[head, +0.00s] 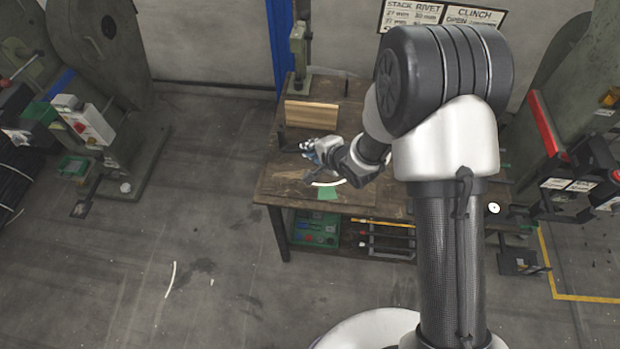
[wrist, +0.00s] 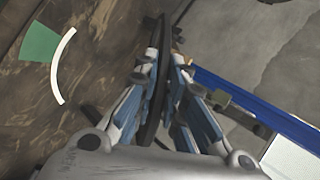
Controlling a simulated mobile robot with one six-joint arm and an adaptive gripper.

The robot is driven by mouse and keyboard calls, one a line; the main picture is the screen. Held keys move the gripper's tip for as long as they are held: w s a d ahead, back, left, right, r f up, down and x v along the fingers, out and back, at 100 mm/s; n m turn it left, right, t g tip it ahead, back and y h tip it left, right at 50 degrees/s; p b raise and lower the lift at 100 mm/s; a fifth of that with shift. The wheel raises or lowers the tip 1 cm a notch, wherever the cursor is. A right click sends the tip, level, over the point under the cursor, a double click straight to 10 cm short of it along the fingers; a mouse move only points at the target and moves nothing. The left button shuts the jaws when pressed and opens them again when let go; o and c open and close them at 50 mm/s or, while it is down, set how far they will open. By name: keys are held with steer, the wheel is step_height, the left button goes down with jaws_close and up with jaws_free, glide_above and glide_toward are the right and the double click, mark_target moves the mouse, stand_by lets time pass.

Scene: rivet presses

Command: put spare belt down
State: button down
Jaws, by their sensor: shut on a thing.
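The spare belt (wrist: 153,95) shows in the wrist view as a narrow black band seen edge-on, running up from between my fingers. My gripper (wrist: 160,82) is shut on it, with a blue-grey finger on each side. In the head view my gripper (head: 309,149) is over the left part of the wooden workbench (head: 283,189), and the belt is hard to tell from the dark bench there. I cannot tell whether the belt touches the bench top.
A white curved strip (head: 328,183) and a green patch (head: 327,193) lie near the bench's front edge. A wooden block (head: 311,115) and a small green press (head: 299,50) stand at the back. Large presses (head: 95,50) flank the bench. Floor to the left is mostly clear.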

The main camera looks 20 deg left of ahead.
step_height(320, 180, down, 8)
steer(key=b, duration=0.6)
steer(key=shift+f, duration=0.1)
steer(key=c, duration=1.8)
jaws_free()
steer(key=p+v, duration=0.4)
steer(key=v, duration=0.4)
